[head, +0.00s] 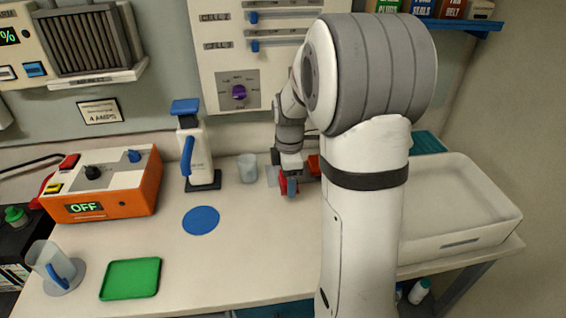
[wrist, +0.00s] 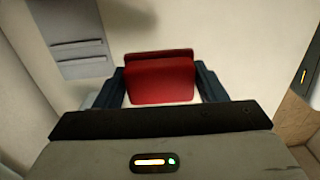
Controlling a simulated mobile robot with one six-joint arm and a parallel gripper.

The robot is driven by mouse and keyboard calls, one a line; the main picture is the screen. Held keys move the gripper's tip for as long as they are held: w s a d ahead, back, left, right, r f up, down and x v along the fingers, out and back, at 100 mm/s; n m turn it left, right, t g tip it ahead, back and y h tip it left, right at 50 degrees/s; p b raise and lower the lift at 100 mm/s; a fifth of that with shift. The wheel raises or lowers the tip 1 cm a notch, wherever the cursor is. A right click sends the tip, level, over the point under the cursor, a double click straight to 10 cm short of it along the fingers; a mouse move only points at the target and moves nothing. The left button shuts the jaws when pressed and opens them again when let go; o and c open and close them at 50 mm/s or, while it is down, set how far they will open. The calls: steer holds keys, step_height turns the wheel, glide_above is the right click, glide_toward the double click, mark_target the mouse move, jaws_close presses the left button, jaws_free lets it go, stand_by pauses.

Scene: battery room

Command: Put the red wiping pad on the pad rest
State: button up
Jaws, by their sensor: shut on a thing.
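The red wiping pad (wrist: 160,78) is held between the two dark fingers of my gripper (wrist: 163,88), with a finger on each side of it. In the head view my gripper (head: 290,184) points down over the back middle of the counter, and a bit of the red pad (head: 282,183) shows beside a finger. I cannot tell whether the pad touches the counter. A small grey piece (head: 271,175) lies just left of the gripper. The pad rest cannot be made out for certain; my arm hides part of the counter.
Left of my gripper are a clear cup (head: 247,168), a blue-topped dispenser (head: 195,150), a blue disc (head: 201,220), an orange box (head: 105,185) and a green tray (head: 131,279). A white basin (head: 455,243) is at right. The front middle counter is clear.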

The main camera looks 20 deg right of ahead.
steer(key=w+d+p, duration=0.1)
steer(key=w, duration=0.3)
steer(key=w+f+p, duration=0.1)
steer(key=w, duration=0.3)
steer(key=w+d+f, duration=0.1)
steer(key=w, duration=0.3)
steer(key=shift+w+d+p, duration=0.3)
steer(key=shift+w+p, duration=0.1)
step_height(320, 180, down, 4)
steer(key=shift+f+p, duration=0.1)
steer(key=shift+p, duration=0.3)
steer(key=shift+w+f, duration=0.15)
steer(key=shift+f, duration=0.35)
steer(key=o, duration=1)
steer(key=shift+c, duration=0.2)
